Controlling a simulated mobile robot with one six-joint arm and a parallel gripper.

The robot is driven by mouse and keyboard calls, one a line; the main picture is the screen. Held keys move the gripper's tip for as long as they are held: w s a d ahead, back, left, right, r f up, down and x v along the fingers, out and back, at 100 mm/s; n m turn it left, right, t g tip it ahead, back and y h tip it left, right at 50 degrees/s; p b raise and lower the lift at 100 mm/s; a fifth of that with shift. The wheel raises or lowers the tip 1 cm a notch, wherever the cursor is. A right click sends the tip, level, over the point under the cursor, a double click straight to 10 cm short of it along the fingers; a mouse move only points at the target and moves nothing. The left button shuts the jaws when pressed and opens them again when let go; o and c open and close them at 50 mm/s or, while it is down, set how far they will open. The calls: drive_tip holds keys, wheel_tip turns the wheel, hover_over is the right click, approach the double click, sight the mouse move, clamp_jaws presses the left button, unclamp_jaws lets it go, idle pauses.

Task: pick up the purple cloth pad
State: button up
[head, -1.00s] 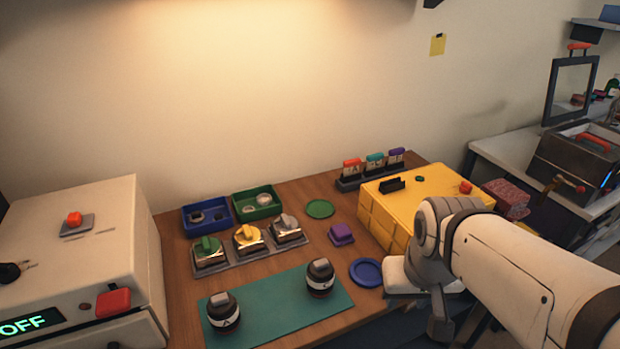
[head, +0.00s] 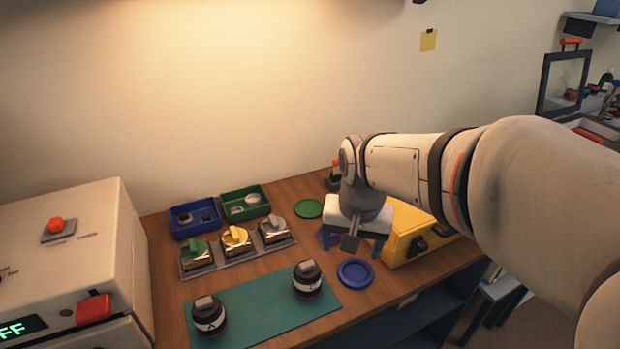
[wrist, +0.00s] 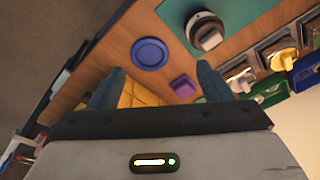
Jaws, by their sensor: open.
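The purple cloth pad (wrist: 182,86) lies on the wooden table. In the wrist view it shows between and a little beyond my two fingers. In the head view it is mostly hidden behind my gripper, with a purple bit (head: 327,238) showing at its left. My gripper (wrist: 158,82) is open and empty, its blue-grey fingers spread wide. In the head view my gripper (head: 350,243) hangs above the table at the pad's place. I cannot tell how high it is above the pad.
A blue round dish (head: 356,272) lies in front of the pad. A yellow case (head: 408,240) stands to the right, a green disc (head: 308,208) behind. A tray of coloured-knob blocks (head: 235,257) and a teal mat (head: 262,308) with two dark jars lie to the left.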

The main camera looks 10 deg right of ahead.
drive_tip(key=shift+o, duration=0.7)
drive_tip(key=w+f+m, duration=0.1)
drive_tip(key=w+m, duration=0.2)
drive_tip(key=w, duration=0.3)
drive_tip(key=w+f+m+g, duration=0.1)
drive_tip(key=w+f+m, duration=0.1)
drive_tip(key=w, duration=0.5)
drive_tip(key=shift+m, duration=0.5)
drive_tip(key=w+f+m, duration=0.1)
drive_tip(key=w+f, duration=0.1)
drive_tip(key=w+f+m, duration=0.1)
drive_tip(key=w+m, duration=0.1)
drive_tip(key=w, duration=0.1)
drive_tip(key=w+f+m, duration=0.1)
drive_tip(key=w+f, duration=0.1)
drive_tip(key=w, duration=0.1)
drive_tip(key=shift+f+g+p, duration=0.3)
drive_tip(key=shift+g+p, duration=0.1)
drive_tip(key=shift+w+f+m, duration=0.15)
drive_tip(key=shift+f+m, duration=0.15)
drive_tip(key=f, duration=0.6)
drive_tip(key=shift+s+d+f+p, duration=0.15)
drive_tip(key=shift+s+p, duration=0.2)
drive_tip(key=shift+s, duration=0.05)
drive_tip(key=shift+f, duration=0.55)
drive_tip(key=shift+c, duration=0.6)
drive_tip(key=c, duration=0.9)
drive_tip(key=shift+r, duration=0.1)
drive_tip(key=shift+c, duration=0.2)
